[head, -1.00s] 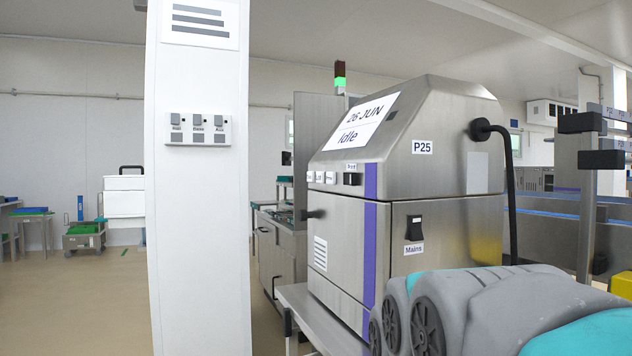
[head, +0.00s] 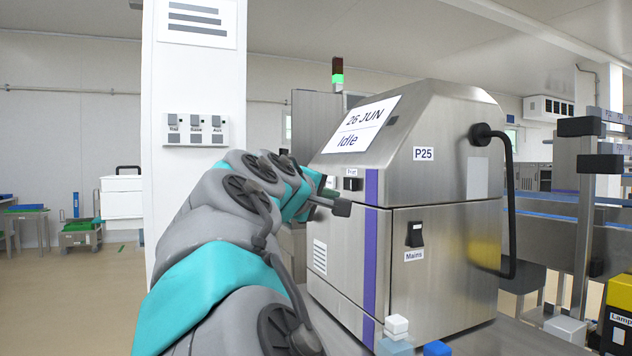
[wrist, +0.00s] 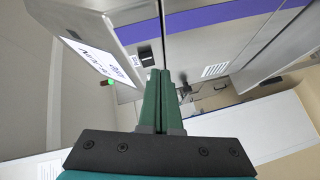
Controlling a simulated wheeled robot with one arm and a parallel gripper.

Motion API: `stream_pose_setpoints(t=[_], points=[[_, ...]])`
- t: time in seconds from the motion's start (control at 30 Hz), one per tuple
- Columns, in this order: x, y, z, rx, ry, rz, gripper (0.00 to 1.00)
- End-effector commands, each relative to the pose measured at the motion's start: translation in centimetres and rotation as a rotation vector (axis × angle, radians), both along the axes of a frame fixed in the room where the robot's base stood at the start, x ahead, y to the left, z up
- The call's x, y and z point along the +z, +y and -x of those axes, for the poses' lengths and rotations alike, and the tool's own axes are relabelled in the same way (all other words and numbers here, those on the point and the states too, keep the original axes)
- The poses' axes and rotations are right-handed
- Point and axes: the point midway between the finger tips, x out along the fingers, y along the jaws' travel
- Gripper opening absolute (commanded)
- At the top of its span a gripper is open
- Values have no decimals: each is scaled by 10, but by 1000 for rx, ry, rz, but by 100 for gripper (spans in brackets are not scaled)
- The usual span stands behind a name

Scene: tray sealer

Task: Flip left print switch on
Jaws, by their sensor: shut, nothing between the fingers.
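A black switch (head: 352,184) with a small label reading like "Print" sits on the front of the steel machine (head: 440,250), left of the purple stripe. In the wrist view the black switch (wrist: 146,55) is just beyond and slightly left of my fingertips. My gripper (wrist: 160,72) is shut and empty, its two green fingers together. I cannot tell if it touches the switch. In the head view my arm reaches to the machine's front, and my fingertips are hard to make out. The switch's on or off position is too small to tell.
The machine's screen (head: 362,124) reads "26 JUN Idle". A black Mains switch (head: 415,235) is on its side. A signal light (head: 338,78) shows green.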

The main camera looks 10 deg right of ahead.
Motion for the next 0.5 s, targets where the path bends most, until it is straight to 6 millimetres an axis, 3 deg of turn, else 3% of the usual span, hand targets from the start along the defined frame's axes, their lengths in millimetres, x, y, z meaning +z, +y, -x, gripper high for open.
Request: stream_pose_setpoints(t=[0.2, 0.5], points=[[11, 38, -14, -11, 47, 275, 0], [11, 47, -16, -14, 58, 335, 0]])
